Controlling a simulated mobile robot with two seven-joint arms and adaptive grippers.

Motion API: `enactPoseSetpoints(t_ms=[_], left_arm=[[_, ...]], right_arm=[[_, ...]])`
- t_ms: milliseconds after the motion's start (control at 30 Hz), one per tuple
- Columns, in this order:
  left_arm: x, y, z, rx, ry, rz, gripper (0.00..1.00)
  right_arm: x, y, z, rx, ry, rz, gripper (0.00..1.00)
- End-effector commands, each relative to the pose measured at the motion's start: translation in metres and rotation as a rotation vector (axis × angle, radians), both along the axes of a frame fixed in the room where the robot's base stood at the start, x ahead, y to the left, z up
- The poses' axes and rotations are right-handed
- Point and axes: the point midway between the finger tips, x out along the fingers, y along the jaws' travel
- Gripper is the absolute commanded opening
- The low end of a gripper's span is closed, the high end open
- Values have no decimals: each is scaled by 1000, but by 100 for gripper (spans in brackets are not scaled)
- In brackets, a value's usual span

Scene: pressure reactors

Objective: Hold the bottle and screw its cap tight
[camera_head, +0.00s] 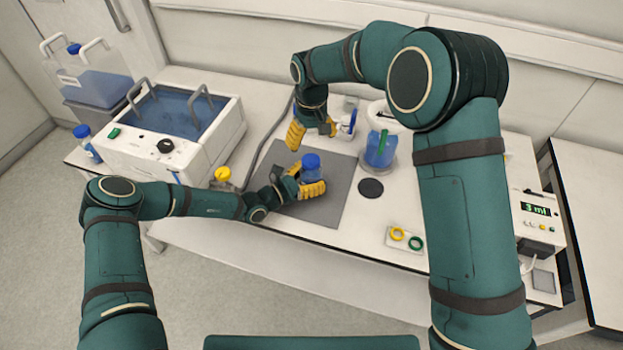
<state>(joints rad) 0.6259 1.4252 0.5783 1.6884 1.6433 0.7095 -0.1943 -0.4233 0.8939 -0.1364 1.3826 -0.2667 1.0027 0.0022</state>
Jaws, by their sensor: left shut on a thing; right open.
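The bottle (311,175) stands above the grey mat (332,208), and its blue cap (311,160) is on its top. I cannot tell how tightly the cap sits. My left gripper (311,187) is shut on the bottle, with its yellow fingers around the body and hiding the lower part. My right gripper (314,134) is open, behind and above the cap in the picture, with no contact visible. Its yellow fingers point down and hold nothing that I can see.
A blue vessel (380,149), a black disc (370,188) and a small plate with yellow and green rings (405,239) are at the right. The mat's front is free.

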Motion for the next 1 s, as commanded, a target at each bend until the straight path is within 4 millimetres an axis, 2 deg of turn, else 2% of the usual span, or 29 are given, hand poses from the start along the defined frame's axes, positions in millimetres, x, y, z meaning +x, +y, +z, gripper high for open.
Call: enactPoseSetpoints(t_ms=[167,800,1000], left_arm=[[0,0,0,1,1,0,0],[0,1,-1,1,1,0,0],[0,1,-1,1,1,0,0]], right_arm=[[0,0,0,0,0,160,79],[-1,1,0,-1,0,1285,79],[-1,1,0,-1,0,1492,79]])
